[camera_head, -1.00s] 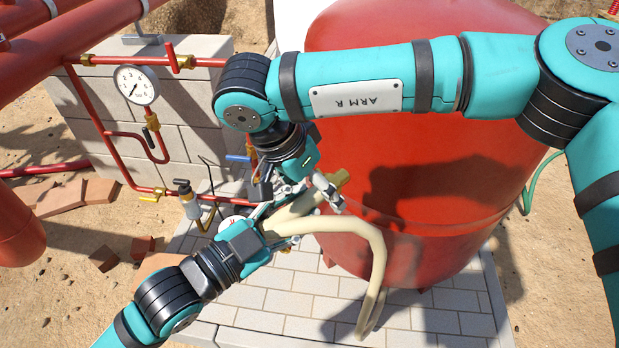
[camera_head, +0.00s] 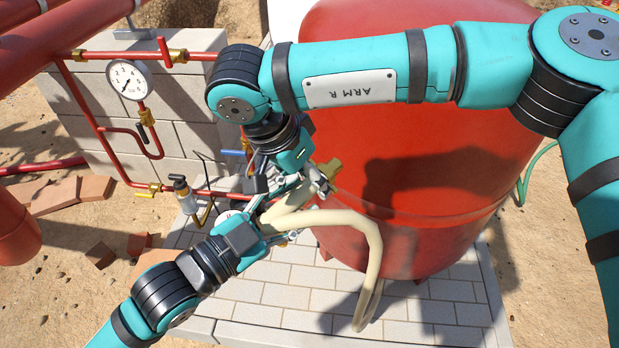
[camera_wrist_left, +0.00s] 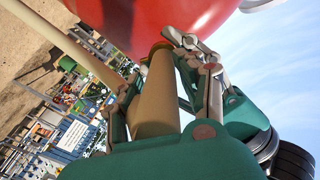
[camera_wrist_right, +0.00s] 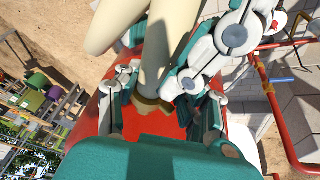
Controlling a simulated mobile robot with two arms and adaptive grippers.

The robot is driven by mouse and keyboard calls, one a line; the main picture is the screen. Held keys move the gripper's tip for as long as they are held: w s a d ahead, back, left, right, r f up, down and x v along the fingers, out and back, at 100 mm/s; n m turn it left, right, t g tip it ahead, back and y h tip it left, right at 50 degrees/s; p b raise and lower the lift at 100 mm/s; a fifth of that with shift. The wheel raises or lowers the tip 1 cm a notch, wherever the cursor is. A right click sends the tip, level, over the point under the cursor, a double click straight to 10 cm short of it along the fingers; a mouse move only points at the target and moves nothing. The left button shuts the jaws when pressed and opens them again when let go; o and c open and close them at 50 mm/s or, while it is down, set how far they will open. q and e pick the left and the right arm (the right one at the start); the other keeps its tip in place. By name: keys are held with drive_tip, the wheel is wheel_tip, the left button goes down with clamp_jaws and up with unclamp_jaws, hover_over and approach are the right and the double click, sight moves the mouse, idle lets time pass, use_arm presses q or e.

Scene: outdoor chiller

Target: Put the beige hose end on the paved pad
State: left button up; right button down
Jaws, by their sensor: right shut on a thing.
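The beige hose (camera_head: 366,240) rises from the pad, bends over and runs back to both grippers in front of the red tank. Its end has a brass fitting (camera_head: 332,168), held above the pad. My right gripper (camera_head: 300,190) is shut on the hose near this end; the fitting also shows between its fingers in the right wrist view (camera_wrist_right: 150,105). My left gripper (camera_head: 275,217) is close beside it, with its fingers spread around the hose. In the left wrist view the hose end (camera_wrist_left: 156,95) stands between its fingers. The paved pad (camera_head: 290,290) is below.
The red tank (camera_head: 420,170) stands on the pad just behind the hose. A block wall (camera_head: 175,100) with red pipes, a gauge (camera_head: 130,79) and valves is at the left. The front of the pad has bare paving. Broken bricks (camera_head: 100,255) lie on the sand at left.

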use_arm(q)
drive_tip(key=shift+o, duration=0.6)
drive_tip(key=shift+w, duration=0.1)
drive_tip(key=shift+a, duration=0.1)
